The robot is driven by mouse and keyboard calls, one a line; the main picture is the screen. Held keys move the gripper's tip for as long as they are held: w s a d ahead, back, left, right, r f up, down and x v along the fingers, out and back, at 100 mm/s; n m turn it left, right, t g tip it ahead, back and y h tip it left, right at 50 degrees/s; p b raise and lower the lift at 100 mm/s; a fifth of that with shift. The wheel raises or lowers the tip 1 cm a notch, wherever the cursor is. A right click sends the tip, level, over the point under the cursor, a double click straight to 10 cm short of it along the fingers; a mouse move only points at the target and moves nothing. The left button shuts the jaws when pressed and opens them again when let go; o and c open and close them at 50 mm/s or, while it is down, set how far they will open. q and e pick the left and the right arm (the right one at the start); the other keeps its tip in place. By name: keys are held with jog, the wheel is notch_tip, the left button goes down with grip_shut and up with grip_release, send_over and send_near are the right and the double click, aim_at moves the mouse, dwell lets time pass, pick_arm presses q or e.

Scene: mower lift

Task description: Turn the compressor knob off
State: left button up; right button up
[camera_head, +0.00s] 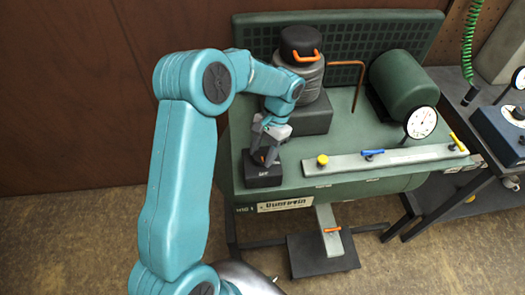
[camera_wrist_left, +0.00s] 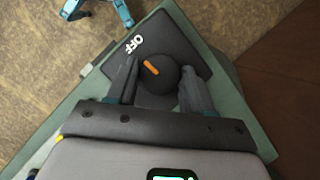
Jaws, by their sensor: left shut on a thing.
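The compressor knob is a round dark knob with an orange pointer mark, on a black switch box (camera_head: 263,178) at the left front of the green compressor (camera_head: 345,110). In the left wrist view the knob (camera_wrist_left: 160,73) sits between the fingers of my left gripper (camera_wrist_left: 155,84), its orange mark slanting toward the upper left. White OFF lettering (camera_wrist_left: 133,43) is on the box in that direction. In the head view my left gripper (camera_head: 266,152) points down onto the box and is shut on the knob, largely hiding it. My right gripper is not in view.
A grey canister with an orange handle stands on the compressor's top behind. A bench with a blue instrument (camera_head: 503,128) is at right.

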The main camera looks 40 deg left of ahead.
pick_arm(q)
jog(key=shift+w+m, duration=0.15)
jog(key=shift+m, duration=0.45)
jog(key=o, duration=1)
jog(key=v, duration=1.6)
jog(key=shift+d+r, duration=0.25)
jog(key=shift+d, duration=0.1)
jog(key=shift+f, duration=0.1)
